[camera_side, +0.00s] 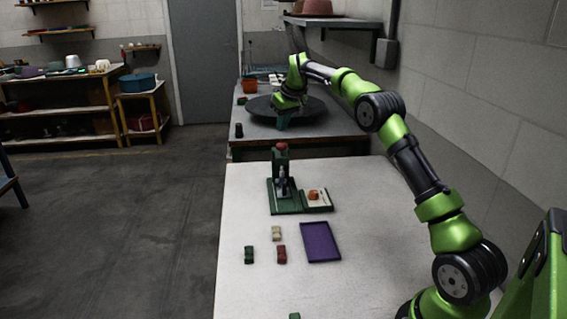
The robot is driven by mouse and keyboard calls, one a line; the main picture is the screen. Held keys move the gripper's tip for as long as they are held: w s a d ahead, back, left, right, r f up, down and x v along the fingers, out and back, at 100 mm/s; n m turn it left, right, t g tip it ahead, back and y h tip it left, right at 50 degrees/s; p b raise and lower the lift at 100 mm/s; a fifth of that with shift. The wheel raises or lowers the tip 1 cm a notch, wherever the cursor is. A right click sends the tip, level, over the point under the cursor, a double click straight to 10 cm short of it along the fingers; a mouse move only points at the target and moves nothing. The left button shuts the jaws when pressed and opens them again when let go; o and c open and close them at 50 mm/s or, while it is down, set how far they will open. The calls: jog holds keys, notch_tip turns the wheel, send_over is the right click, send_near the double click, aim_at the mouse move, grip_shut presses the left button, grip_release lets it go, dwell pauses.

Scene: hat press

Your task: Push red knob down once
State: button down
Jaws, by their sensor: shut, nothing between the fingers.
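The red knob (281,147) sits on top of the green press (281,176), which stands upright on the white table. A light plate with an orange piece (314,195) lies on the right part of its green base. My gripper (283,124) points down and shows just above the red knob in the picture, with a gap between them. Its fingers are together and hold nothing. They are small and dark here, and I cannot tell their exact distance from the knob in depth.
A purple tray (320,242) lies in front of the press. Small blocks stand left of it: green (249,254), cream (276,233) and red (281,254). A dark round disc (312,112) lies on the table behind. The white table's front is mostly clear.

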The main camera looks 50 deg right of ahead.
jog(key=shift+r, duration=2.3)
dwell(1.1)
notch_tip(320, 180, down, 3)
jog(key=shift+d+f+m, duration=0.1)
jog(key=shift+d+m, duration=0.05)
jog(key=shift+m, duration=0.45)
jog(key=shift+s+a, duration=0.35)
jog(key=shift+a, duration=0.2)
jog(key=s+a+t+y, duration=0.1)
jog(key=s+a, duration=1.3)
jog(key=s, duration=0.3)
jog(key=s+a+r+t+y, duration=0.1)
jog(key=s+a+y, duration=0.1)
jog(key=s+a, duration=1.2)
jog(key=s, duration=0.3)
jog(key=shift+a+t, duration=0.25)
jog(key=shift+t, duration=0.15)
